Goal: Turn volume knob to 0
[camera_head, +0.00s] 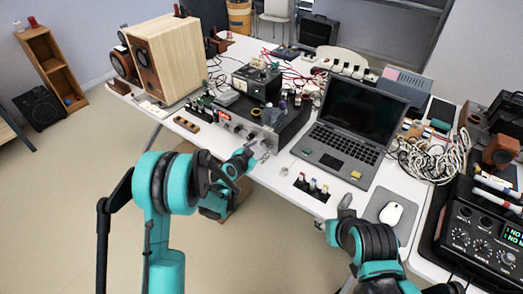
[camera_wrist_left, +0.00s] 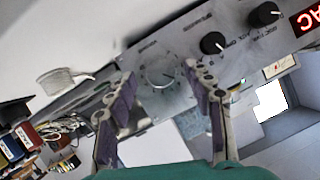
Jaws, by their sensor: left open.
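A device with a silver front panel (camera_head: 240,127) sits at the table's near edge, left of the laptop. In the left wrist view, the panel carries a round silver knob (camera_wrist_left: 160,73), a black knob (camera_wrist_left: 213,43) and another black knob (camera_wrist_left: 263,14). I cannot read which label marks the volume. My left gripper (camera_head: 262,150) is at the right end of the panel. In the wrist view its open fingers (camera_wrist_left: 163,84) stand on either side of the silver knob; contact is unclear. My right gripper (camera_head: 338,212) is near the table's front edge, its jaws unclear.
A laptop (camera_head: 345,130) stands right of the device, with a small board of coloured parts (camera_head: 313,187) before it. A mouse (camera_head: 391,214) lies on a grey pad. A wooden speaker (camera_head: 168,58) stands at the left. Tangled cables (camera_head: 430,160) lie right.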

